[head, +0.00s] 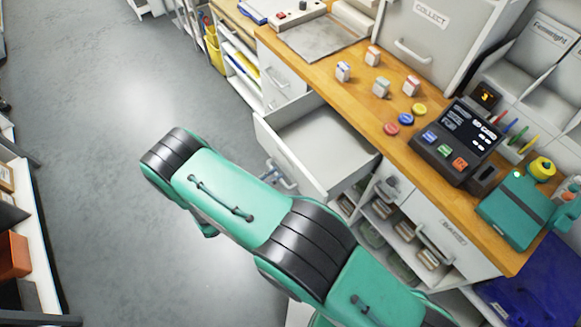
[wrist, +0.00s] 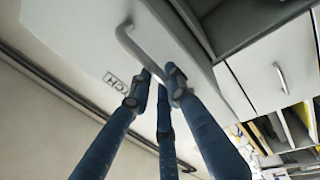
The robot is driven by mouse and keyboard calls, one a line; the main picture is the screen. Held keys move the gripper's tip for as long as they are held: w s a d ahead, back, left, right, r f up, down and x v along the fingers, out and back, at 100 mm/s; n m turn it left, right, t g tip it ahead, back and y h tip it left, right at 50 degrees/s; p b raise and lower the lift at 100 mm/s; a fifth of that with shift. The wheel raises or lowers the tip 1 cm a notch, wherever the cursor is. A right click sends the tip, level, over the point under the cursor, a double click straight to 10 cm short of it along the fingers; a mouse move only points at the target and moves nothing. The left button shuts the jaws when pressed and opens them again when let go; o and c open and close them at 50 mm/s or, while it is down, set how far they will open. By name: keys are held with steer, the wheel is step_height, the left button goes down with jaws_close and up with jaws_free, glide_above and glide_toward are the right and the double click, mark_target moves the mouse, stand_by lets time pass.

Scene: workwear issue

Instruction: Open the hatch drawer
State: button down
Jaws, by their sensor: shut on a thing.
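The hatch drawer (head: 325,135) stands pulled well out from the wooden counter in the head view. Its inside looks empty. In the wrist view its pale front (wrist: 85,35) carries a label ending in "TCH" (wrist: 114,82) and a grey bar handle (wrist: 137,48). My gripper (wrist: 158,84) has its blue fingers with grey tips shut around this handle. In the head view my gripper is mostly hidden behind my green arm, with a small part showing at the drawer front (head: 278,180).
The counter (head: 340,90) bears small boxes, coloured discs, a dark keypad device (head: 458,140) and a teal box (head: 515,210). A closed drawer (head: 448,240) and open shelves lie right of the hatch drawer. The grey floor (head: 110,90) left of the drawer is clear.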

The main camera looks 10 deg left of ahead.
steer(key=r+v, duration=0.1)
steer(key=v, duration=0.5)
steer(key=shift+b, duration=0.4)
steer(key=c, duration=1.6)
jaws_free()
steer(key=shift+c, duration=0.2)
steer(key=shift+s+a, duration=0.1)
steer(key=v, duration=1.2)
